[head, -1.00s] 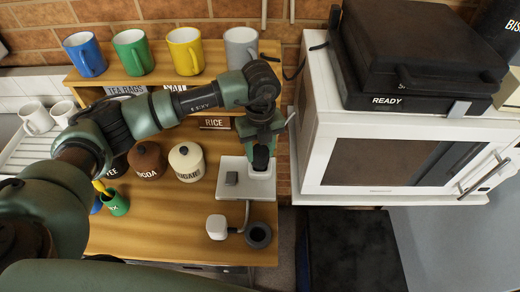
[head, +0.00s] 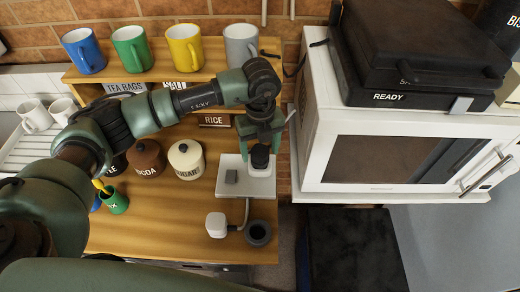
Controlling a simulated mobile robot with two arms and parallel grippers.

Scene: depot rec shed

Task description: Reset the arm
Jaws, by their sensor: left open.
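The only arm in view is my left one, coming in from the left across the wooden counter (head: 150,235). Its left gripper (head: 261,146) is open and points down over the back right of a white plate (head: 250,187). A dark round piece (head: 260,158) shows at the fingertips, above the plate; I cannot tell if the fingers touch it. A small grey block (head: 231,176) sits on the plate's left part. In front are a white rounded block (head: 216,224) and a dark ring-shaped holder (head: 258,232), joined by a grey lead. My right gripper is not in view.
Blue (head: 83,50), green (head: 132,48), yellow (head: 184,46) and grey (head: 241,43) mugs stand on the shelf behind the arm. Brown (head: 146,159) and cream (head: 186,160) jars stand left of the plate. A white microwave (head: 312,130) stands close on the right.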

